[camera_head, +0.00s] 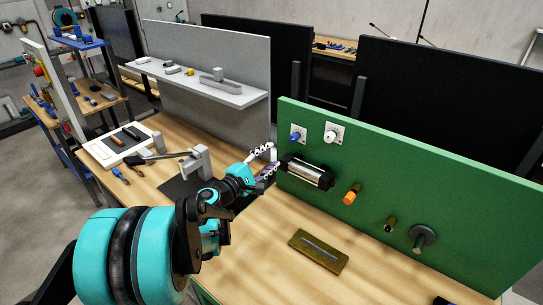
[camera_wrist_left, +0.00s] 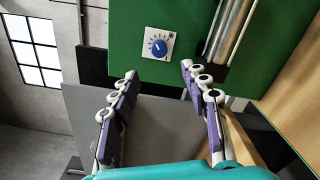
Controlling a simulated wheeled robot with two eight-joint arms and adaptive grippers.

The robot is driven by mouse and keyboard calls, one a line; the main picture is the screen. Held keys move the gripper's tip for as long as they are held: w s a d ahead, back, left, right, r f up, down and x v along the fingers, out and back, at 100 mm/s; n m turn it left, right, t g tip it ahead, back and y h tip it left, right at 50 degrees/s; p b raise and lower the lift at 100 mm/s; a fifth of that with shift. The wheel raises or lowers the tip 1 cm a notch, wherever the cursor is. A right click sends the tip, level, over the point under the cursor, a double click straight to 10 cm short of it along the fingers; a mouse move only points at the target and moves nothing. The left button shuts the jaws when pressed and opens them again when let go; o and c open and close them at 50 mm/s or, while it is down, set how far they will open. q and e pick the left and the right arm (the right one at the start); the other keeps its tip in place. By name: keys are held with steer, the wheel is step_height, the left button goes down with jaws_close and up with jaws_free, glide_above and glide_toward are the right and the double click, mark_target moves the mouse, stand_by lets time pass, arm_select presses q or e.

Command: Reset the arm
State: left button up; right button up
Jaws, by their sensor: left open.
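My left arm reaches in from the lower left of the head view. Its left gripper (camera_head: 266,162) is beside the left end of the green panel (camera_head: 420,190), close to a silver and black cylinder (camera_head: 307,172). In the left wrist view the left gripper (camera_wrist_left: 158,88) is open, with nothing between its purple fingers. Beyond the fingers is a blue knob (camera_wrist_left: 158,47) on a white plate on the green panel. The blue knob (camera_head: 295,136) also shows in the head view, above the cylinder. My right gripper is not in view.
The panel also carries a white knob (camera_head: 334,133), an orange knob (camera_head: 351,194), a brass fitting (camera_head: 390,224) and a dark round knob (camera_head: 422,237). A brass tray (camera_head: 319,251) lies on the wooden table (camera_head: 262,265). A grey shelf (camera_head: 200,83) stands behind the arm.

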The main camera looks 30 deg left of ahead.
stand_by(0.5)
arm_select(q)
steer(key=s+d+f+m+g+h, duration=0.1)
steer(key=s+d+f+m+g, duration=0.1)
steer(key=s+d+m, duration=0.3)
steer(key=s+d+f+m+g, duration=0.1)
steer(key=d+f+m+g, duration=0.15)
steer(key=d, duration=0.45)
steer(key=s+d+f+m+g+h, duration=0.1)
steer(key=s+d+m+g, duration=0.25)
steer(key=d, duration=0.35)
steer(key=s+f+m+g+y, duration=0.1)
steer(key=s+f+m+y, duration=0.1)
steer(key=s+m, duration=0.3)
steer(key=s+f+m+g+y, duration=0.1)
steer(key=s+f+m+y, duration=0.1)
steer(key=s+m, duration=0.3)
steer(key=s+f, duration=0.1)
steer(key=s, duration=0.3)
steer(key=shift+f+g+y, duration=0.3)
steer(key=shift+g, duration=0.1)
steer(key=shift+s, duration=0.1)
